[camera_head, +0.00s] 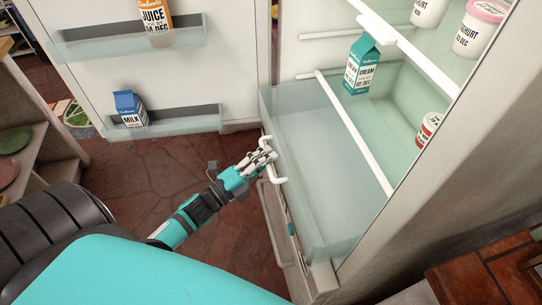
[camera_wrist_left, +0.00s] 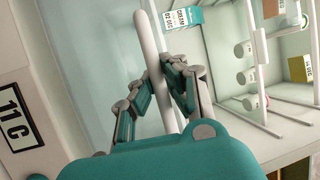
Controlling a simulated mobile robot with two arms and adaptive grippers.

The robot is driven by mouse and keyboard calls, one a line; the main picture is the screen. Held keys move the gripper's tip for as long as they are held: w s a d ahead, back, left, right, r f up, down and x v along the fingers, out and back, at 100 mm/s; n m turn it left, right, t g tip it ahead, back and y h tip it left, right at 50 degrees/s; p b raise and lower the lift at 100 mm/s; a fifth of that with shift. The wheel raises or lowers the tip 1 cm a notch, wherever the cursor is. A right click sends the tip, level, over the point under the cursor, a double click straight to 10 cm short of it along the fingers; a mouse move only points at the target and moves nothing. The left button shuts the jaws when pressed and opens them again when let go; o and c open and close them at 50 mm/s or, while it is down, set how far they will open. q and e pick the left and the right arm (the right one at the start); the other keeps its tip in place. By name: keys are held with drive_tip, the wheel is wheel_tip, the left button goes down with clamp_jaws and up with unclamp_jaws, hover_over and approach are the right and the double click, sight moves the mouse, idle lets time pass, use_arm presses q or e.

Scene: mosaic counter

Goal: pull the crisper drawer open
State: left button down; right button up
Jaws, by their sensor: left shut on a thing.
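The crisper drawer (camera_head: 315,165) is a pale, see-through bin low in the open fridge. Its front juts out a little past the fridge opening at the left. A white bar handle (camera_head: 277,176) runs along its front. My left gripper (camera_head: 266,156) is shut on that handle near its upper part. In the left wrist view the white handle (camera_wrist_left: 152,62) passes between the two fingers of the left gripper (camera_wrist_left: 162,75), with the drawer front (camera_wrist_left: 85,75) behind. My right gripper is in neither view.
A cream carton (camera_head: 361,65) and yoghurt tubs (camera_head: 480,28) are in the fridge. Stone floor (camera_head: 130,175) is clear before the drawer.

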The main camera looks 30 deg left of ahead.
use_arm(q)
drive_tip(key=shift+f, duration=0.2)
drive_tip(key=c, duration=1.6)
unclamp_jaws()
drive_tip(key=shift+r, duration=0.1)
drive_tip(key=v, duration=1.2)
drive_tip(key=s+f+n+g+y, duration=0.2)
drive_tip(key=f+n, duration=0.2)
drive_tip(key=f, duration=0.6)
drive_tip(key=s+a+f+n+g+y, duration=0.1)
drive_tip(key=f+n+g+y, duration=0.25)
drive_tip(key=f, duration=0.65)
drive_tip(key=s+f+n+g+y, duration=0.2)
drive_tip(key=f+n, duration=0.3)
drive_tip(key=f, duration=0.5)
drive_tip(key=s+d+f+n+g, duration=0.3)
drive_tip(key=s+f+g, duration=0.2)
drive_tip(key=s+f, duration=0.4)
drive_tip(key=s+d+f+n+g, duration=0.3)
drive_tip(key=s+f, duration=0.6)
drive_tip(key=s, duration=0.3)
drive_tip(key=shift+s+d+n+g, duration=0.35)
drive_tip(key=shift+d+g, duration=0.5)
drive_tip(key=shift+g, duration=0.2)
